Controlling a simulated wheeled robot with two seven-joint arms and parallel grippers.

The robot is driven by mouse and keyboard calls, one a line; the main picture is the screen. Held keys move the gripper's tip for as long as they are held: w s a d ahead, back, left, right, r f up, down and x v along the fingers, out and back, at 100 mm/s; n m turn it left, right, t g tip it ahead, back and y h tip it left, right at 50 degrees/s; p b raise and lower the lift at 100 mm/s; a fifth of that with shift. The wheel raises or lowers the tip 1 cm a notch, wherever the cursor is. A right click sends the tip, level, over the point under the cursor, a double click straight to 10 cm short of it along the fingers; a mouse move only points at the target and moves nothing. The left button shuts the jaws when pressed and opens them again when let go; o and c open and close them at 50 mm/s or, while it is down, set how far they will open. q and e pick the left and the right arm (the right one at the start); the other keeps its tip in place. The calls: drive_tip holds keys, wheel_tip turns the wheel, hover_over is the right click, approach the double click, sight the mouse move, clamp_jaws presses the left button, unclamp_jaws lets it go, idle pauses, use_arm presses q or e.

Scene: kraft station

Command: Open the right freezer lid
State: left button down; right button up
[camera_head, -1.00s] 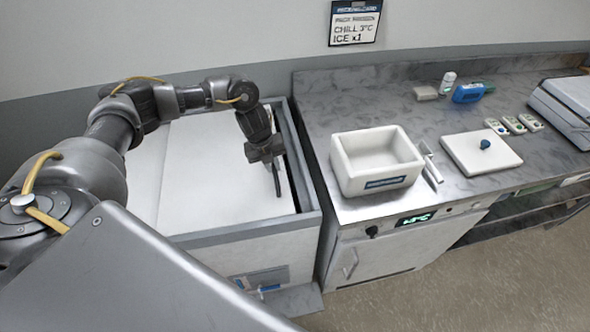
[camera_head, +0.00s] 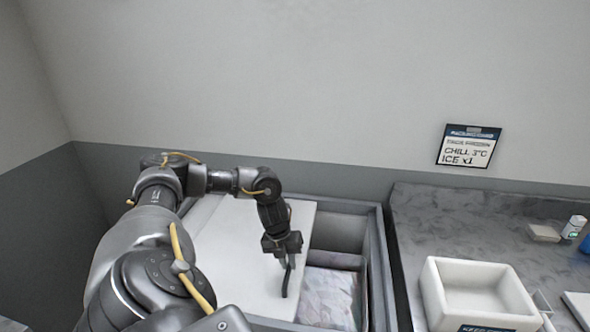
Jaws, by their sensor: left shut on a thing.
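The right freezer lid (camera_head: 249,246) is a flat white panel. It lies slid to the left over the freezer, and an open gap shows to its right. My left gripper (camera_head: 285,266) is over the lid's right part, shut on the dark lid handle (camera_head: 288,283). The freezer (camera_head: 378,255) is a grey-rimmed chest. Inside the gap lie pale, patterned packages (camera_head: 333,295). My left arm hides much of the lid's left side and the other lid. My right gripper is out of view.
A grey counter (camera_head: 430,220) stands to the freezer's right, holding a white open box (camera_head: 478,290), a small beige block (camera_head: 543,232) and a white bottle (camera_head: 573,227). A wall sign (camera_head: 468,146) hangs above.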

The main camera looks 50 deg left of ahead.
use_arm(q)
drive_tip(key=c, duration=1.4)
unclamp_jaws()
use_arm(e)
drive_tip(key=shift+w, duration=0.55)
